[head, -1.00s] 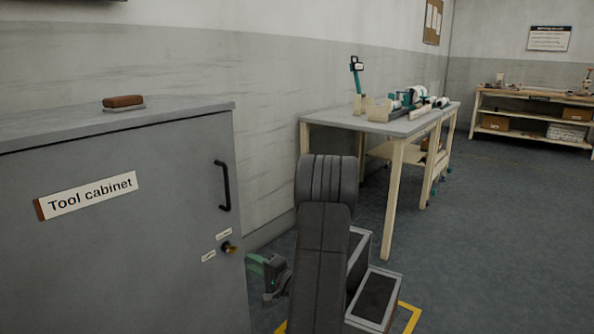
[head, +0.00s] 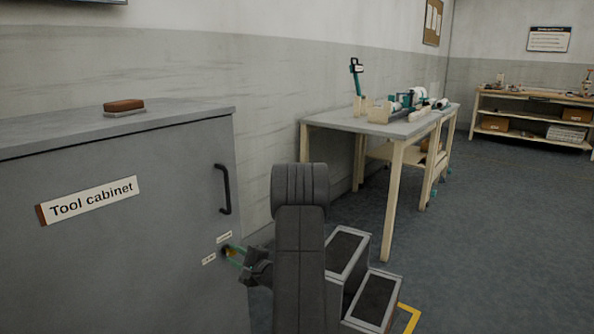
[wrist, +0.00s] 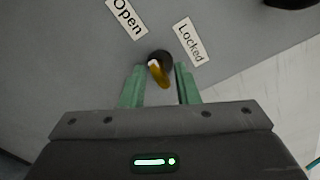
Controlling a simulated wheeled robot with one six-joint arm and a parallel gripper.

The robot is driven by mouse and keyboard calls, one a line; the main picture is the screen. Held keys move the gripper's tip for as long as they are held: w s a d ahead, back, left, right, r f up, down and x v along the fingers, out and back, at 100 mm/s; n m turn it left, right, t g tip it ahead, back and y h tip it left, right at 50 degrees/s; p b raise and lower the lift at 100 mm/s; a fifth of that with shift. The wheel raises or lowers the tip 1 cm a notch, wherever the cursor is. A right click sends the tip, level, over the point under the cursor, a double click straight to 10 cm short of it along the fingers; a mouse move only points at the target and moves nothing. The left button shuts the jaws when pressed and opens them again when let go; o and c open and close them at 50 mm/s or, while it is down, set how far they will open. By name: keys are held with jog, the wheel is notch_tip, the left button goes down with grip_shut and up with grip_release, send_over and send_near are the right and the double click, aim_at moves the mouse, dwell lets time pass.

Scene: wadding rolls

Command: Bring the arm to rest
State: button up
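The grey tool cabinet (head: 120,265) stands at the left with its door flat and a black handle (head: 223,190). A brass key (wrist: 160,74) sits in a dark round lock below the handle, between the small labels "Open" (wrist: 127,16) and "Locked" (wrist: 188,42). My gripper (wrist: 160,80) has its two green fingers spread on either side of the key, with gaps showing between key and fingers. In the head view my gripper (head: 235,257) is at the lock, partly hidden behind my dark arm.
A brown-topped brush or block (head: 124,105) lies on the cabinet top. Grey steps (head: 362,285) stand right of my arm on a yellow floor marking. A workbench (head: 385,125) with equipment stands behind, shelves (head: 535,110) at the far right. The floor at right is clear.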

jog(key=shift+w+d+r+m+p, duration=0.15)
jog(key=shift+m+p, duration=1.65)
jog(key=shift+p, duration=1)
jog(key=shift+s+a+r+m+p, duration=0.15)
jog(key=shift+m+p, duration=1.65)
jog(key=shift+p, duration=1)
jog(key=m+p, duration=0.3)
jog(key=p, duration=0.2)
jog(key=shift+w+d, duration=0.1)
jog(key=shift+f+m+p, duration=0.15)
jog(key=shift+m+p, duration=0.85)
jog(key=shift+p, duration=0.05)
jog(key=shift+f, duration=0.1)
